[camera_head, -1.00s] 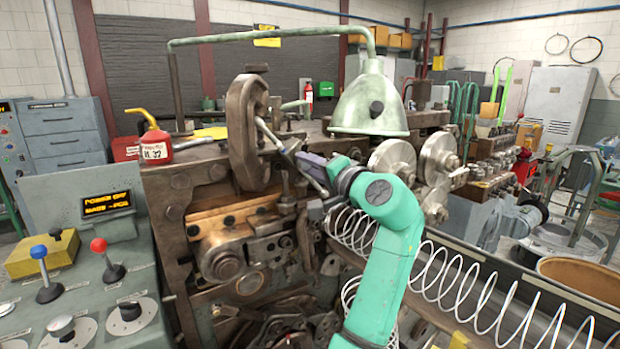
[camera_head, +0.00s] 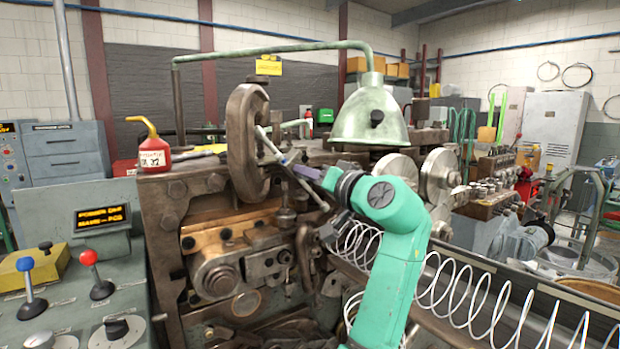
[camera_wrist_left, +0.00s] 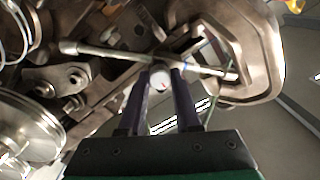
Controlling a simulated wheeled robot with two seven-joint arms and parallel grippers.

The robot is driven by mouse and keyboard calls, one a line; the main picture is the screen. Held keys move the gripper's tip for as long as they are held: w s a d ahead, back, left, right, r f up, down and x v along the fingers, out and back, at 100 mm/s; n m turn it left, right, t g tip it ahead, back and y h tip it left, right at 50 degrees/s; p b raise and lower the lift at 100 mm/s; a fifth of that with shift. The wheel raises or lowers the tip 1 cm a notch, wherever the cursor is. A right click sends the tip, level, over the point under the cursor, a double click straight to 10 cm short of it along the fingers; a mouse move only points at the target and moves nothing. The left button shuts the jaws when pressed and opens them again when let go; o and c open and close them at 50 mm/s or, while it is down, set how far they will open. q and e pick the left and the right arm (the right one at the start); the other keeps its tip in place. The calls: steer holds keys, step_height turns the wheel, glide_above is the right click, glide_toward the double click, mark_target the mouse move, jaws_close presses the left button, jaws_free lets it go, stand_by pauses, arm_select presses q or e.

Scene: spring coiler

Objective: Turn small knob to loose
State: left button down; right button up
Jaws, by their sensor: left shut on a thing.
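My left gripper (camera_head: 300,170) reaches in from the right of the crossbar handle on the machine's front, below and right of the big upright brown ring. In the left wrist view its two purple fingers (camera_wrist_left: 160,84) are shut on a small round pale knob (camera_wrist_left: 160,79). The knob sits at the middle of the metal crossbar (camera_wrist_left: 112,54), which runs on beyond both fingers. In the head view the bar (camera_head: 268,145) slants down to the right, and the gripper hides the knob. No marking for loose is readable there. My right gripper is not in view.
The brown ring (camera_head: 240,150) stands close left of the gripper, with a green lamp hood (camera_head: 370,115) above right. A wire coil (camera_head: 470,300) runs along the lower right. A control panel (camera_head: 75,315) with levers and dials is at lower left. A red oil can (camera_head: 153,152) stands behind.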

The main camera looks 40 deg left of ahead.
arm_select(q)
steer(key=shift+r, duration=0.15)
steer(key=c, duration=0.7)
jaws_free()
steer(key=shift+o, duration=0.5)
steer(key=shift+a, duration=0.15)
steer(key=shift+f, duration=0.2)
steer(key=b+v, duration=0.3)
steer(key=v, duration=1.1)
steer(key=shift+d, duration=0.25)
